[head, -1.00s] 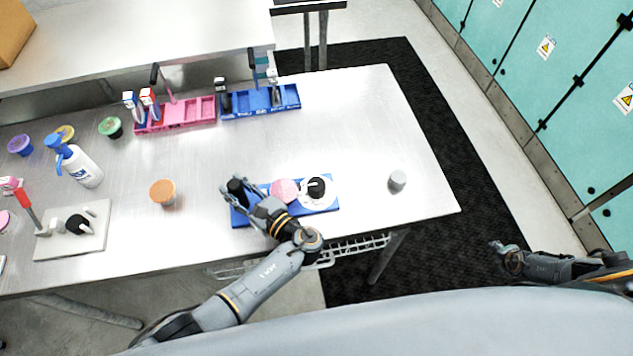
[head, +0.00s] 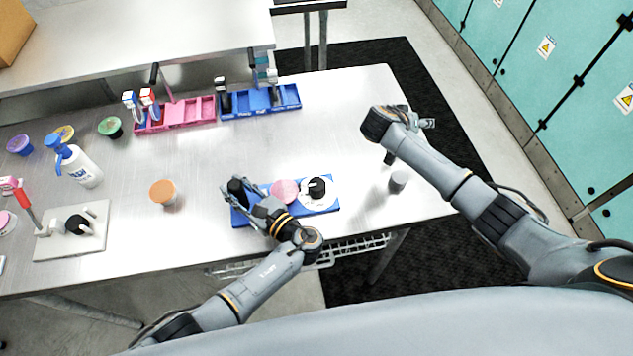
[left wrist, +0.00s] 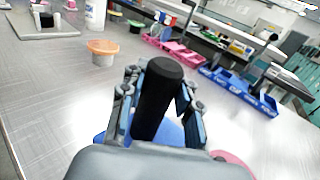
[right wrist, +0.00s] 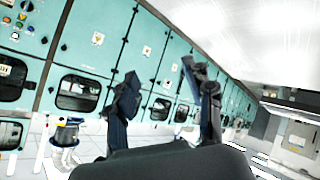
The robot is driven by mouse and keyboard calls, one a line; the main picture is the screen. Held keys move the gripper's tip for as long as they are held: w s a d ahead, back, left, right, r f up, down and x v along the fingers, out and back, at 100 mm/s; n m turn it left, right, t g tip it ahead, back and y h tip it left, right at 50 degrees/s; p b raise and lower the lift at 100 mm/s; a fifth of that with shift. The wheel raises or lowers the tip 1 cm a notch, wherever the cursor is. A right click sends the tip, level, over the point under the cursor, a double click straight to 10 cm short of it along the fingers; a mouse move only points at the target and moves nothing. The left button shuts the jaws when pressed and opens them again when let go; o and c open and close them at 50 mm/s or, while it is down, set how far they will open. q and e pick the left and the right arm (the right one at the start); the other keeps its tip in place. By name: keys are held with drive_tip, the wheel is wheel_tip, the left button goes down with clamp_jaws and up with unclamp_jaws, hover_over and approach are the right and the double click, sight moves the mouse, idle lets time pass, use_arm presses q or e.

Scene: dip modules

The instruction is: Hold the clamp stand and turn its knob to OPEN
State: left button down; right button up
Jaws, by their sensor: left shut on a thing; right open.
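The clamp stand has a blue base (head: 325,206) near the table's front edge, with a black upright post (head: 237,186) at its left end. A pink disc (head: 285,191) sits in the middle, and a black knob (head: 316,187) on a white dial is at the right. Marks on the dial are too small to read. My left gripper (head: 240,190) is shut around the black post, which also fills the middle of the left wrist view (left wrist: 160,98). My right gripper (head: 427,123) is raised to the right of the stand; its fingers are apart and empty in the right wrist view (right wrist: 165,95).
A small grey cylinder (head: 398,181) stands right of the stand. An orange-lidded tub (head: 163,192) is to the left, with a white bottle (head: 82,168) beyond. A pink tray (head: 180,115) and a blue tray (head: 262,101) hold tools at the back. The middle is clear.

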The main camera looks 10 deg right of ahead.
drive_tip(key=s+a+r+g+y, duration=0.1)
drive_tip(key=s+a+y, duration=0.15)
drive_tip(key=a, duration=0.55)
drive_tip(key=s+a+g+y, duration=0.1)
drive_tip(key=a+g+y, duration=0.15)
drive_tip(key=a, duration=0.65)
drive_tip(key=n+g+y, duration=0.2)
drive_tip(key=y, duration=0.3)
approach(316, 185)
wheel_tip(316, 185, down, 10)
drive_tip(key=shift+a+r, duration=0.1)
drive_tip(key=c, duration=0.9)
